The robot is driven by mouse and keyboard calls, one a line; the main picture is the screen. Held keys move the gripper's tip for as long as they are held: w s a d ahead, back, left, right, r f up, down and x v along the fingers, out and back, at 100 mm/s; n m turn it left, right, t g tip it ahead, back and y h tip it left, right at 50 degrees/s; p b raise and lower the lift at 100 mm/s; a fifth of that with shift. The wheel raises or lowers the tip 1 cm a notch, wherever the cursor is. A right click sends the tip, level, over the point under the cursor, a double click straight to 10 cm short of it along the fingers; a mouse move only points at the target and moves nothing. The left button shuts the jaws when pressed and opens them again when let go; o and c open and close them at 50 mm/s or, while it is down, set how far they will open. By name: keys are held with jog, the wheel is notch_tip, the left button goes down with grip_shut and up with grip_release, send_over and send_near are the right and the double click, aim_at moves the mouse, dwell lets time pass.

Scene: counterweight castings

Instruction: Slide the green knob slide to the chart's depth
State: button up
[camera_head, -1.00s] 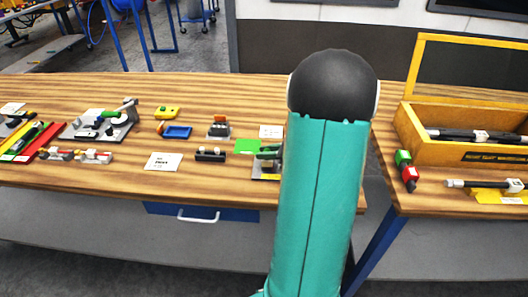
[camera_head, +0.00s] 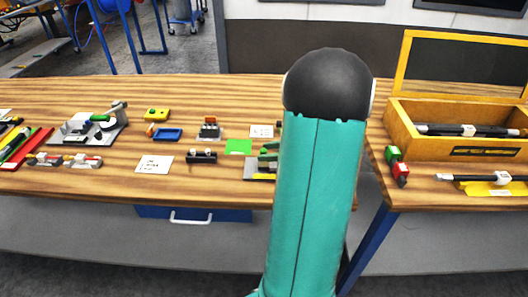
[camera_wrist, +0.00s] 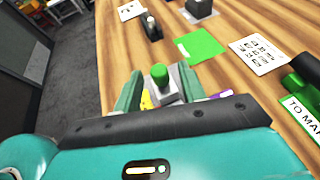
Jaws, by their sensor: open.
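The green knob (camera_wrist: 160,73) stands on a grey metal slide plate (camera_wrist: 172,82) in the wrist view. My gripper (camera_wrist: 160,68) is open, with one teal finger on each side of the knob; I cannot tell whether either touches it. In the head view, the grey plate (camera_head: 255,170) shows at the left of my arm, which hides the rest of the slide. A white card with rows of printed marks (camera_wrist: 260,54), perhaps the chart, lies beyond a green square (camera_wrist: 200,45). The card also shows in the head view (camera_head: 261,131).
A black block with a light knob (camera_wrist: 152,27) stands left of the green square. In the head view, a blue tray (camera_head: 167,134) and a white card (camera_head: 155,164) lie left; a yellow box (camera_head: 450,140) stands right.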

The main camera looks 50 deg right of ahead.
jog(key=v, duration=1.1)
jog(key=shift+s, duration=0.35)
jog(key=shift+d+r, duration=0.1)
jog(key=w+a+r+n+g+y, duration=0.15)
jog(key=w+a+n+g, duration=0.25)
jog(key=a+n, duration=0.5)
jog(key=w+a+r+n+g, duration=0.3)
jog(key=w+a+n, duration=0.1)
jog(key=a, duration=0.9)
jog(key=s+a+r+n+h, duration=0.1)
jog(key=s+a+n+h, duration=0.1)
jog(key=a+n, duration=0.6)
jog(key=s+a+r+n+h, duration=0.2)
jog(key=a+n+h, duration=0.3)
jog(key=a+n, duration=0.4)
jog(key=shift+s+r+n, duration=0.25)
jog(key=shift+r+n, duration=0.05)
jog(key=shift+n, duration=0.3)
jog(key=shift+a, duration=0.1)
jog(key=shift+c, duration=0.5)
